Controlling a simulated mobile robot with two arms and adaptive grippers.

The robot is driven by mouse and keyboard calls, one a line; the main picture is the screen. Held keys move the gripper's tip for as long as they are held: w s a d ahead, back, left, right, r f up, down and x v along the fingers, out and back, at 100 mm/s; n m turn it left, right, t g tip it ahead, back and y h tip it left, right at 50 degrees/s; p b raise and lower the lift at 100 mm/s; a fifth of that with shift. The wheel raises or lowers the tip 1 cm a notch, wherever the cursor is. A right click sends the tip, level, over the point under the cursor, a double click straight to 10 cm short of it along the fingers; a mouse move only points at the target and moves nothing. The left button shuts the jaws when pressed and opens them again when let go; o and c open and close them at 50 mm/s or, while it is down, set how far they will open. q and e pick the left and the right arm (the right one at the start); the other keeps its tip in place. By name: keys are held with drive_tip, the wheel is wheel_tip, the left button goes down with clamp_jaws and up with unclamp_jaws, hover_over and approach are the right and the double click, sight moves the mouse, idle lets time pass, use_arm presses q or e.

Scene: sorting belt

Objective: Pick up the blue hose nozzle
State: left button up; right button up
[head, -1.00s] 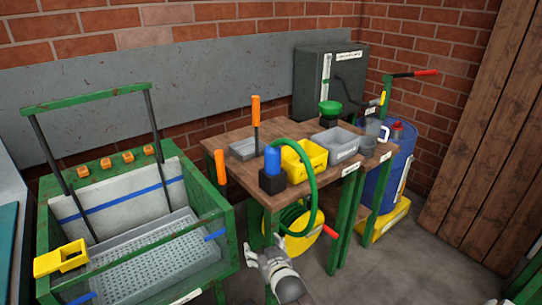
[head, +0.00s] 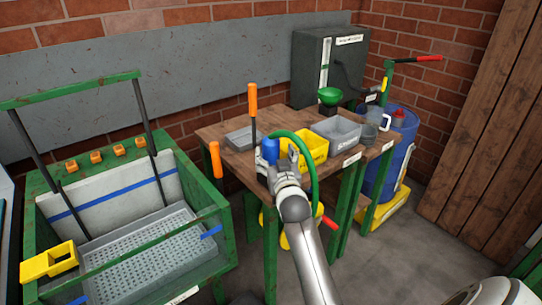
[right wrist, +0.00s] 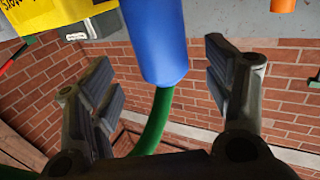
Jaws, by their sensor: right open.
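The blue hose nozzle (head: 269,149) stands upright at the front edge of the wooden workbench (head: 232,165), partly hidden behind my right gripper (head: 277,163). The green hose (head: 312,168) arches beside it. In the right wrist view the nozzle (right wrist: 155,42) shows as a blue cylinder between the open fingers of my right gripper (right wrist: 158,75), with visible gaps on both sides. The green hose (right wrist: 154,122) shows beyond its end. The dark holder under the nozzle is hidden by the gripper. My left gripper is not in view.
A yellow bin (head: 318,148) stands close right of the nozzle, with a grey bin (head: 338,133) beyond. An orange-handled tool (head: 253,101) rises just behind. An orange handle (head: 215,160) is at the left. The green-framed wash station (head: 205,250) stands left of the bench.

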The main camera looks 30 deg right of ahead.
drive_tip(key=shift+f+x, duration=0.15)
drive_tip(key=shift+x, duration=1.15)
drive_tip(key=shift+f+x, duration=0.15)
drive_tip(key=shift+x, duration=1.15)
drive_tip(key=shift+a, duration=0.1)
drive_tip(key=c, duration=1.2)
